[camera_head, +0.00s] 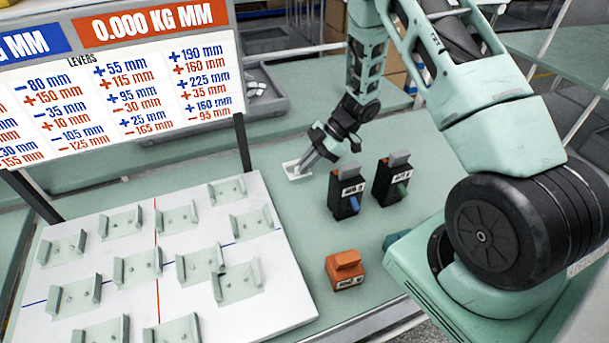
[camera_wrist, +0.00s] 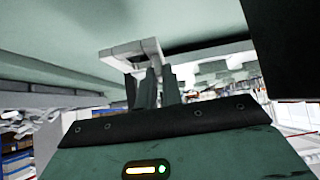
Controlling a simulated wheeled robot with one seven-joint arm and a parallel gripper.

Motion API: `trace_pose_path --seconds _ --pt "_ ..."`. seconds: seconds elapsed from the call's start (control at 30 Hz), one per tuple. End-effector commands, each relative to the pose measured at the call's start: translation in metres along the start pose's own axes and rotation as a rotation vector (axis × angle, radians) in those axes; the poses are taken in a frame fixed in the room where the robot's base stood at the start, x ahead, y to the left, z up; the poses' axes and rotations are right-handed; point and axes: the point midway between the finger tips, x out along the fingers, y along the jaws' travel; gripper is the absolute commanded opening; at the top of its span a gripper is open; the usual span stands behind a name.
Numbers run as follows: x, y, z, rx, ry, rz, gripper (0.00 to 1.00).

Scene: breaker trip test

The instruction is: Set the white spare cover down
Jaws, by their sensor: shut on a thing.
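The white spare cover (camera_head: 293,173) is a small, flat, pale piece low over the green table, to the left of the black breakers. My gripper (camera_head: 304,164) is shut on its edge, reaching down from the upper right. In the wrist view the cover (camera_wrist: 117,51) shows as a white frame-like piece at the tips of my gripper (camera_wrist: 155,75), against the green surface. I cannot tell whether the cover touches the table.
Two black breakers (camera_head: 338,203) (camera_head: 381,189) stand upright right of the cover. An orange block (camera_head: 343,265) lies nearer. A white board (camera_head: 200,262) with several pale brackets fills the left, with a sign (camera_head: 120,85) behind it. A grey tray (camera_head: 285,107) stands behind. Green table is bare around the cover.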

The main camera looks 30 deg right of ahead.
Motion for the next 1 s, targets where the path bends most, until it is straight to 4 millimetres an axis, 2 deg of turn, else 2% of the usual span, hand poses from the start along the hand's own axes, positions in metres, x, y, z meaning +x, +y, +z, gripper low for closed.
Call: trace_pose_path --seconds 0.4,0.77,0.87,1.0 --pt "0.032 0.000 0.032 0.000 0.000 0.000 0.00" --pt "0.036 0.000 0.035 -0.001 0.000 0.000 0.00" --pt "0.036 0.000 0.035 -0.001 0.000 0.001 0.27" --pt "0.035 0.000 0.035 -0.001 0.000 0.001 0.29"
